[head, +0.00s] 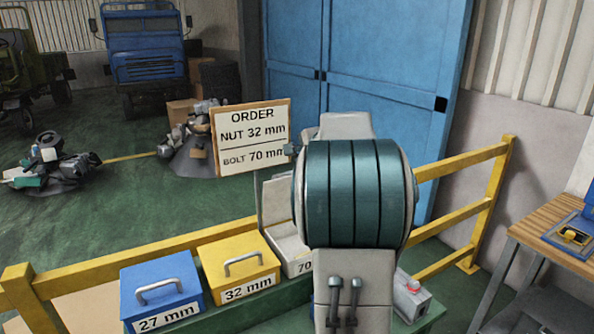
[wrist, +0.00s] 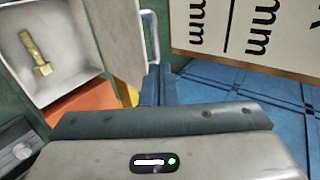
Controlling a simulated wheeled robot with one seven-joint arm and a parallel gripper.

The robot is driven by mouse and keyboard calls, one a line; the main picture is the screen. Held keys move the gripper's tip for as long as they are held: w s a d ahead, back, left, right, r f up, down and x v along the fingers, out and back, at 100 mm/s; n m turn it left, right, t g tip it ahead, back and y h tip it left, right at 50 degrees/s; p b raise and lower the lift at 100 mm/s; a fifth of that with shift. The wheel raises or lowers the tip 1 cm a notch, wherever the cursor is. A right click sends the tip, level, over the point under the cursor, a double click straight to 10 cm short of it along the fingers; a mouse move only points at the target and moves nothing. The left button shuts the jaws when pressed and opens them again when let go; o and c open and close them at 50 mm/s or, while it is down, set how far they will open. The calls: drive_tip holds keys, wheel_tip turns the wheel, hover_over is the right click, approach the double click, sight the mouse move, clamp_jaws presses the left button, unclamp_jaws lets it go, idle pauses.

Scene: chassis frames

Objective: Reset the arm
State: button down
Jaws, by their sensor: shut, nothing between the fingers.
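In the wrist view, my gripper (wrist: 157,85) shows as closed dark blue-grey fingers beyond its grey body. They hold nothing and look clear of the things around them. In the head view, my raised arm's teal and grey links fill the middle and hide most of what is behind them; I cannot make out the fingers surely there.
A blue 27 mm box (head: 160,286) and a yellow 32 mm box (head: 238,268) have closed, handled lids. A pale open bin marked 70 (head: 297,262) is partly hidden by my arm. An order sign (head: 251,137) reads nut 32 mm, bolt 70 mm. Yellow rails (head: 130,262) run behind. A wooden-topped table (head: 551,232) stands right.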

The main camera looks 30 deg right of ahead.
drive_tip(key=s+r, duration=0.4)
drive_tip(key=shift+r+b, duration=0.3)
drive_tip(key=shift+r, duration=0.1)
drive_tip(key=s+a+f+n+g+y, duration=0.1)
drive_tip(key=s+a+f+n, duration=0.25)
drive_tip(key=a, duration=0.35)
drive_tip(key=s+a+f+n+g+y, duration=0.1)
drive_tip(key=s+a+f+n+g, duration=0.1)
drive_tip(key=s+a+n, duration=0.3)
drive_tip(key=s+a+f+n+g, duration=0.1)
drive_tip(key=s+a+f, duration=0.15)
drive_tip(key=a, duration=0.55)
drive_tip(key=s+a+f+n+g, duration=0.1)
drive_tip(key=s+a+f+n, duration=0.1)
drive_tip(key=s, duration=0.3)
drive_tip(key=s+a+f+n+g+h, duration=0.1)
drive_tip(key=s+a+f+n, duration=0.2)
drive_tip(key=s, duration=0.3)
drive_tip(key=s+a+f+n+g, duration=0.1)
drive_tip(key=s+a+f+n, duration=0.1)
drive_tip(key=s+f+n, duration=0.2)
drive_tip(key=shift+s+a+f, duration=0.15)
drive_tip(key=shift+s+f, duration=0.4)
drive_tip(key=shift+s, duration=0.45)
